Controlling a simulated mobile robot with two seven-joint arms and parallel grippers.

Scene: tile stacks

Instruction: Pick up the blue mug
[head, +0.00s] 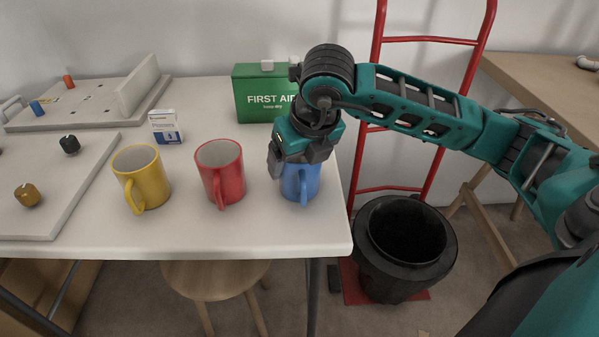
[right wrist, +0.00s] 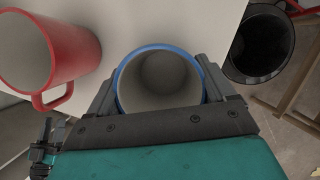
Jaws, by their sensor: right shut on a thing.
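The blue mug (head: 301,184) stands near the right end of the white table, its handle toward the front edge. My right gripper (head: 302,168) is over it from above and hides its rim in the head view. In the right wrist view the mug (right wrist: 160,82) shows its blue rim and pale, empty inside. The fingers of the right gripper (right wrist: 160,88) lie on either side of the mug, shut on it. Whether the mug's base touches the table is hard to tell.
A red mug (head: 220,171) stands close left of the blue mug, and a yellow mug (head: 141,178) farther left. A green first aid box (head: 262,95) is behind.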

